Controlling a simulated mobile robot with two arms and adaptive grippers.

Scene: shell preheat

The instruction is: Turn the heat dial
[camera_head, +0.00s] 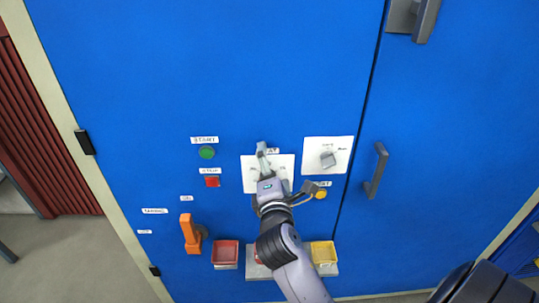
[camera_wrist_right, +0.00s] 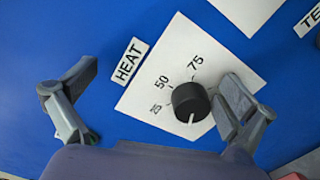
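The heat dial (camera_wrist_right: 190,101) is a round black knob on a white plate (camera_wrist_right: 152,80) marked 25, 50 and 75, beside a HEAT label (camera_wrist_right: 130,61). Its white pointer line faces the bottom of the right wrist view, away from the numbers. My right gripper (camera_wrist_right: 160,82) is open and empty, its fingers spread to either side of the dial. The dial lies much nearer the right-hand finger; whether they touch I cannot tell. In the head view my right gripper (camera_head: 268,164) covers the dial, and only parts of its white plate (camera_head: 249,178) show. My left gripper is not in view.
Blue cabinet doors carry a second plate with a grey knob (camera_head: 328,159), a green button (camera_head: 207,152), a red button (camera_head: 212,181), a yellow button (camera_head: 320,194), an orange lever (camera_head: 190,233) and a grey door handle (camera_head: 376,170). Red (camera_head: 225,252) and yellow (camera_head: 324,252) trays stick out below.

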